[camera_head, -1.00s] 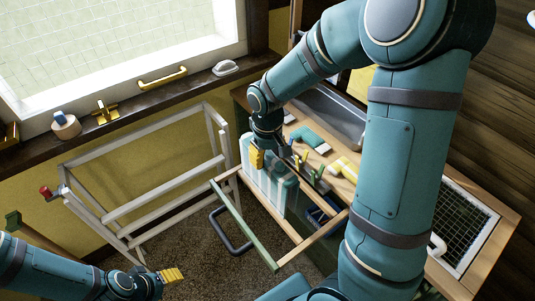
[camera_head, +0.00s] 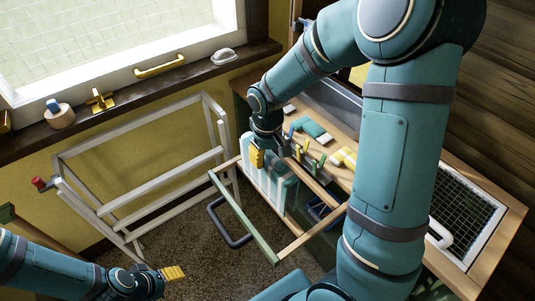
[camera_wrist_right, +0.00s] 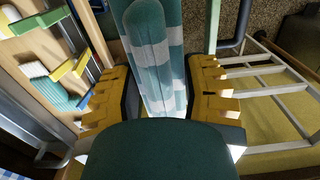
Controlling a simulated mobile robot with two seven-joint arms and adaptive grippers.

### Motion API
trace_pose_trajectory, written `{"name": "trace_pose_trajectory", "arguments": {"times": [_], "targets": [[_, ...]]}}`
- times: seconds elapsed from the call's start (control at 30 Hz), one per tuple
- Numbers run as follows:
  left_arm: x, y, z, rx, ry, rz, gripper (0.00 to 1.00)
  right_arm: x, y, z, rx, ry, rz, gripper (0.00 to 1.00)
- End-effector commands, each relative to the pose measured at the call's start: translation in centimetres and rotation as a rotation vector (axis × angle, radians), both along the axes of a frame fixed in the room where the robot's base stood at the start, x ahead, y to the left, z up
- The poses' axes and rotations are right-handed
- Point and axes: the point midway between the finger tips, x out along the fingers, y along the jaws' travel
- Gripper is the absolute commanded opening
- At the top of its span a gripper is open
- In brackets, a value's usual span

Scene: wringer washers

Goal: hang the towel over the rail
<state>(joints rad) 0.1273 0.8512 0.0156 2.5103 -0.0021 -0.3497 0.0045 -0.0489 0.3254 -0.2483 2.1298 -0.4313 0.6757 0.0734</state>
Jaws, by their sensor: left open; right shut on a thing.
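The teal-and-white striped towel (camera_head: 264,178) hangs folded from my right gripper (camera_head: 257,158), beside the worktop. In the right wrist view the towel (camera_wrist_right: 152,50) lies between the yellow fingers of my right gripper (camera_wrist_right: 161,92), which is shut on it. The pale drying rack (camera_head: 140,208) stands under the window, left of the towel, with several bare horizontal rails. The towel is apart from these rails. My left gripper (camera_head: 173,273) is open and empty at the bottom left, in front of the rack.
A wooden frame (camera_head: 246,219) juts out in front of the towel, near a dark looped handle (camera_head: 228,235). The worktop (camera_head: 337,176) holds pegs and a green-and-white brush (camera_head: 315,130). The windowsill (camera_head: 140,81) holds small objects. Speckled floor lies between rack and worktop.

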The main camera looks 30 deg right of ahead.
Motion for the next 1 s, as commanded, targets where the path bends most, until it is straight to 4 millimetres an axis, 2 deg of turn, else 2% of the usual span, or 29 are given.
{"name": "trace_pose_trajectory", "arguments": {"times": [1.0], "targets": [[0.0, 0.0, -0.9, 0.000, 0.000, 0.000, 0.55, 0.0, 0.0, -1.1, 0.000, -0.002, 0.000, 0.04]]}}
